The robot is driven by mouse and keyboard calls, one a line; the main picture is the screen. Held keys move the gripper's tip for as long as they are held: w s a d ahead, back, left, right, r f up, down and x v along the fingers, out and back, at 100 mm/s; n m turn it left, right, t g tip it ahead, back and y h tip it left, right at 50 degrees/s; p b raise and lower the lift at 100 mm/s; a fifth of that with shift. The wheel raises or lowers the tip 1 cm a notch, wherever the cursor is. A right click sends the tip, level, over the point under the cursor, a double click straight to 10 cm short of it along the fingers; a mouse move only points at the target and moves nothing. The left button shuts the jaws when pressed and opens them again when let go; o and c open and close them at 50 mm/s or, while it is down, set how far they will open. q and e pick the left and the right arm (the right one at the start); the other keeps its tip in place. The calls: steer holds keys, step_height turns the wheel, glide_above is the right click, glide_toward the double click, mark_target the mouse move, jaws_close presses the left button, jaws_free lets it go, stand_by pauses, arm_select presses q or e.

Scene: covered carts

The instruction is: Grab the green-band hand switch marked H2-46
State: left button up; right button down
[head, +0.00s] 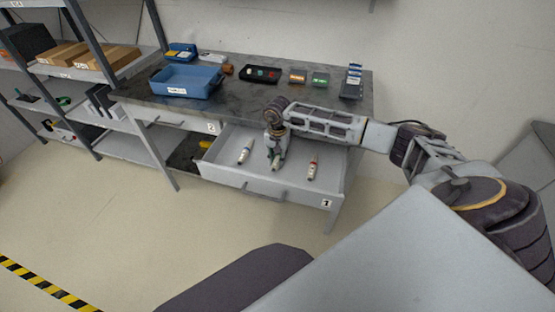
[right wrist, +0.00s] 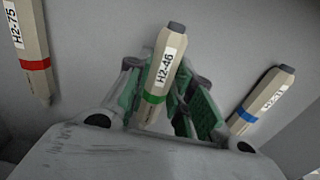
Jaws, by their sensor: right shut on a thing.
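The green-band hand switch (right wrist: 160,80), a beige stick with a dark end and a label reading H2-46, is between the fingers of my right gripper (right wrist: 168,92) in the right wrist view. The gripper is shut on it. In the head view my right gripper (head: 276,150) points down into the open drawer (head: 225,174) marked 1, with the switch (head: 275,166) low between its fingers. I cannot tell whether the switch still touches the drawer floor. My left gripper is out of view.
A red-band switch marked H2-75 (right wrist: 35,50) and a blue-band switch (right wrist: 262,100) lie on either side in the same drawer. The table (head: 240,100) above carries a blue bin (head: 187,92) and small trays. Shelves (head: 125,148) stand at the left.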

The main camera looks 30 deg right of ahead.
mark_target(274, 166)
steer(key=shift+r, duration=0.4)
steer(key=shift+s+a, duration=0.2)
steer(key=shift+a, duration=0.05)
steer(key=s+a, duration=0.2)
steer(key=shift+a+r, duration=0.2)
steer(key=shift+a, duration=0.1)
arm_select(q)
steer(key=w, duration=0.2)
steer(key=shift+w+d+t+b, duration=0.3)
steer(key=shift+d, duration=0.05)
arm_select(e)
step_height(274, 166, up, 13)
steer(key=shift+r, duration=0.2)
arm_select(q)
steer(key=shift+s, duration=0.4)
